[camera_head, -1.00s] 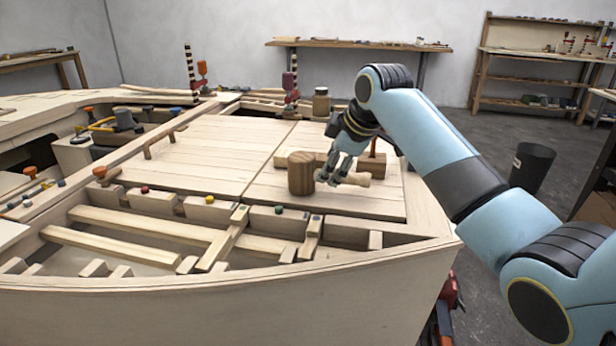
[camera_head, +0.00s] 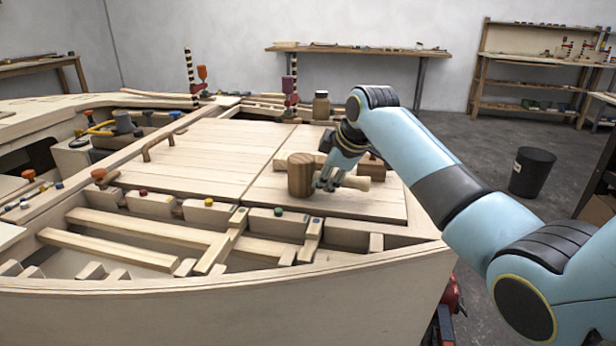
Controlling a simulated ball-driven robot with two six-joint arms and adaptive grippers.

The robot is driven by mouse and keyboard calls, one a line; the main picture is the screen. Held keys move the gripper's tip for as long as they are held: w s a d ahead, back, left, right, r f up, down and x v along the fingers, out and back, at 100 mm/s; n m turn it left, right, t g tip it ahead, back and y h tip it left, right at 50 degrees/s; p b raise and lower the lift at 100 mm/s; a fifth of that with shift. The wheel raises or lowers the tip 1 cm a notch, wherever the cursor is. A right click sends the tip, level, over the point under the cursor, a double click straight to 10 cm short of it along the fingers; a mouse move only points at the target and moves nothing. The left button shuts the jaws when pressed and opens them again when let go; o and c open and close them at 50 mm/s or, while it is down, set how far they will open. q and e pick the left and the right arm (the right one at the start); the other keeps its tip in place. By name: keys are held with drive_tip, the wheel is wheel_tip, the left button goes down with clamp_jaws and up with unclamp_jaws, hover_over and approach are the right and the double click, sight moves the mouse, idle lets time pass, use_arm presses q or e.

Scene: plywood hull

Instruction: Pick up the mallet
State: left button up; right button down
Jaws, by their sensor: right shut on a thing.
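The mallet has a dark brown round wooden head (camera_head: 301,175) and a pale handle (camera_head: 357,182) that points to the right. It is on or just above the right panel of the plywood deck; I cannot tell whether it touches. My right gripper (camera_head: 327,181) comes down from above and is shut on the handle close to the head. Its fingers hide part of the handle. My left gripper is not in view.
A wooden block tool (camera_head: 373,167) lies behind the mallet on the deck panel (camera_head: 270,198). A brown jar (camera_head: 321,106) and clamps (camera_head: 289,92) stand at the deck's back edge. Open frame bays with coloured knobs lie in front. The left deck panel (camera_head: 205,155) is mostly clear.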

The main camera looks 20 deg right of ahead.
drive_tip(key=shift+w+r, duration=0.1)
drive_tip(key=shift+r, duration=0.35)
wheel_tip(320, 180, up, 4)
drive_tip(key=shift+d+f+p, duration=0.1)
drive_tip(key=shift+p, duration=0.4)
drive_tip(key=s+d+r+p, duration=0.1)
drive_tip(key=s+d+r, duration=0.5)
drive_tip(key=s, duration=0.3)
drive_tip(key=shift+s+d+r+p, duration=0.2)
drive_tip(key=shift+s+p, duration=0.1)
drive_tip(key=shift+p, duration=0.05)
